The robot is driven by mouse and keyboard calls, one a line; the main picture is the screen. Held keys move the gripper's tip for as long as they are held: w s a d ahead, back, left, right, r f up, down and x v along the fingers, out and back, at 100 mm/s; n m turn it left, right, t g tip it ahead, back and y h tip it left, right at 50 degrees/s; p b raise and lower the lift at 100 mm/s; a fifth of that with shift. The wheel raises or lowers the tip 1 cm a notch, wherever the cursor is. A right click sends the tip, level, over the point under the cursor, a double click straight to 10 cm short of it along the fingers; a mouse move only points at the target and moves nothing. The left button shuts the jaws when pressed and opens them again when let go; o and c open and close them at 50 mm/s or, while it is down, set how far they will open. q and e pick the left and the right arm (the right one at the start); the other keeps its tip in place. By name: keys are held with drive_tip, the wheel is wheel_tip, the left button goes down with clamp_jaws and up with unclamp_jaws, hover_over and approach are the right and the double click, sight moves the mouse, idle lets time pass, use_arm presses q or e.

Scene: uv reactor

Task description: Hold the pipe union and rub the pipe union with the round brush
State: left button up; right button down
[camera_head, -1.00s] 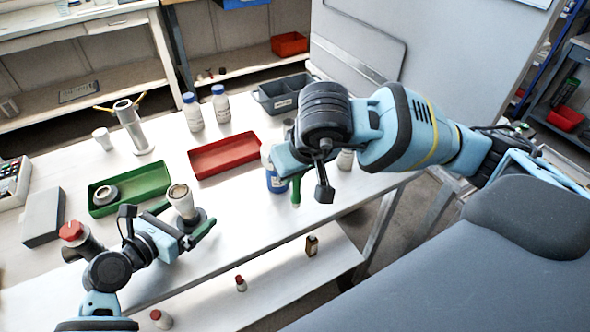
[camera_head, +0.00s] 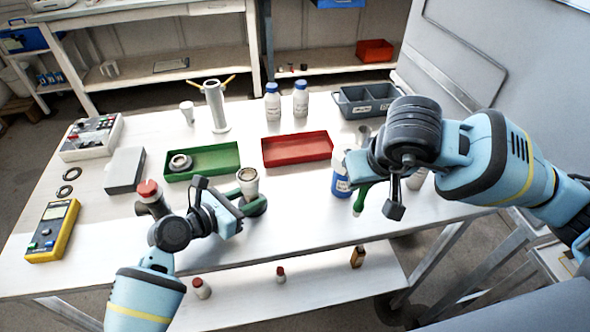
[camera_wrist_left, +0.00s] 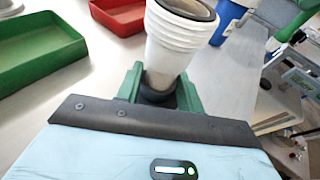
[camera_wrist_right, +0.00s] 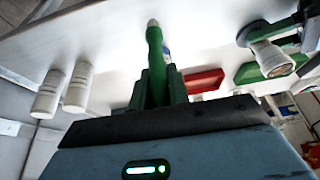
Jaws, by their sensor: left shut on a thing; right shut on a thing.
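The pipe union (camera_head: 248,181), a pale ribbed tapering piece with a dark opening on top, is upright in my left gripper (camera_head: 253,203). In the left wrist view, the green fingers close around the dark lower part of the pipe union (camera_wrist_left: 178,40). My right gripper (camera_head: 362,185) is shut on the green round brush (camera_head: 360,202), which points down with a pale tip. The brush also shows in the right wrist view (camera_wrist_right: 154,45), and its bristles are hard to make out. The brush and the union are well apart, with the brush to the right.
A green tray (camera_head: 232,168) with a grey ring, a red tray (camera_head: 297,162), white bottles (camera_head: 273,101) and a grey bin (camera_head: 352,106) stand behind. A blue-labelled bottle (camera_head: 341,182) is close by the brush. A red-capped pipe piece (camera_head: 149,192) stands near my left arm.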

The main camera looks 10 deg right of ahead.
idle(0.7)
drive_tip(key=w+a+r, duration=0.5)
drive_tip(key=a+r, duration=0.2)
drive_tip(key=a, duration=0.3)
drive_tip(key=w+a+r, duration=0.5)
drive_tip(key=a+r, duration=0.2)
drive_tip(key=a, duration=0.3)
drive_tip(key=f, duration=0.8)
drive_tip(key=shift+w+a, duration=0.2)
drive_tip(key=shift+a, duration=0.2)
drive_tip(key=shift+w+a, duration=0.25)
drive_tip(key=shift+a, duration=0.4)
drive_tip(key=shift+w+a, duration=0.25)
drive_tip(key=shift+a, duration=0.35)
drive_tip(key=shift+s+d, duration=0.25)
drive_tip(key=shift+d, duration=0.45)
drive_tip(key=shift+s+d, duration=0.25)
drive_tip(key=shift+d, duration=0.4)
drive_tip(key=shift+s+d, duration=0.25)
drive_tip(key=shift+d, duration=0.45)
wheel_tip(320, 180, up, 8)
